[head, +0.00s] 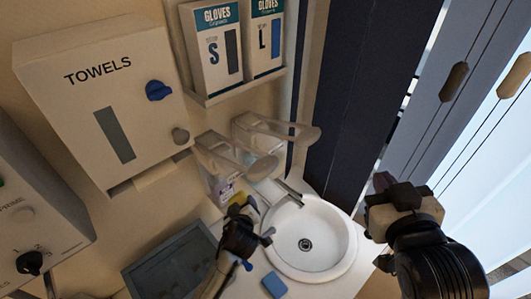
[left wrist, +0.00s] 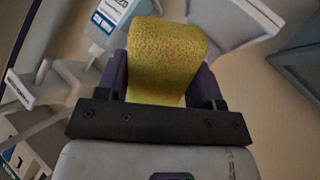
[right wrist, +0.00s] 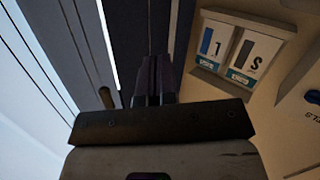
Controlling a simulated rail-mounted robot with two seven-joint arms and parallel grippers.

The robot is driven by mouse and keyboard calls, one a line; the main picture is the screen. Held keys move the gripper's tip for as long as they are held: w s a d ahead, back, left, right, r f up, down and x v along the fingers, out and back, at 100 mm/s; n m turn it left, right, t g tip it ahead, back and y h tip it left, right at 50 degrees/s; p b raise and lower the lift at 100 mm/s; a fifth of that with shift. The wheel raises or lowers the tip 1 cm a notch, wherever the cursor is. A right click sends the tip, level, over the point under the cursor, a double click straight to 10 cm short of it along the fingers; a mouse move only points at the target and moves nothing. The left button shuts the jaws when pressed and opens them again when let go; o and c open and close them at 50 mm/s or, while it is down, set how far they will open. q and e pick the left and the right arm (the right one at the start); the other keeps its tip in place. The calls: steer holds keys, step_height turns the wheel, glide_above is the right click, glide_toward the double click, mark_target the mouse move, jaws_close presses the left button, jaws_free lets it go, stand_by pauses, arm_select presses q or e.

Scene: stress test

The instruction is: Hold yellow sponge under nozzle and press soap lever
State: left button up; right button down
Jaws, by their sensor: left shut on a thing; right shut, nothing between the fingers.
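My left gripper (head: 241,208) is shut on the yellow sponge (head: 239,198), below the nearer soap dispenser's lever and left of the sink. In the left wrist view the sponge (left wrist: 166,62) is curved and squeezed between the fingers. Two wall soap dispensers have long pale levers, a nearer one (head: 235,155) and a farther one (head: 275,128). A bottle with a purple label (head: 222,188) shows under the nearer lever. The nozzle's outlet is too small to make out. My right gripper (head: 382,184) is shut and empty, right of the sink, away from both levers.
A white sink (head: 335,243) with a tap (head: 287,190) lies below the dispensers. A blue sponge (head: 274,284) lies at its front left. A grey tray (head: 170,272), towel dispenser (head: 100,95) and glove boxes (head: 213,45) stand around. Open space lies above the sink.

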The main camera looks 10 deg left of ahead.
steer(key=a+r+n+g+y, duration=0.15)
steer(key=a+r+n, duration=0.35)
steer(key=a+r, duration=0.7)
steer(key=a+r+n+y, duration=0.2)
steer(key=a+r+n, duration=0.2)
steer(key=a+r, duration=0.8)
steer(key=w+d+f+m+g+h, duration=0.1)
steer(key=w+d+f+g+h, duration=0.1)
steer(key=f+g, duration=0.4)
steer(key=w+d+f+m+g+h, duration=0.1)
steer(key=w+d+f+g+h, duration=0.1)
steer(key=w+f+g, duration=0.2)
step_height(320, 180, down, 3)
steer(key=g, duration=0.3)
steer(key=shift+w+m+g, duration=0.35)
steer(key=shift+w+m, duration=0.05)
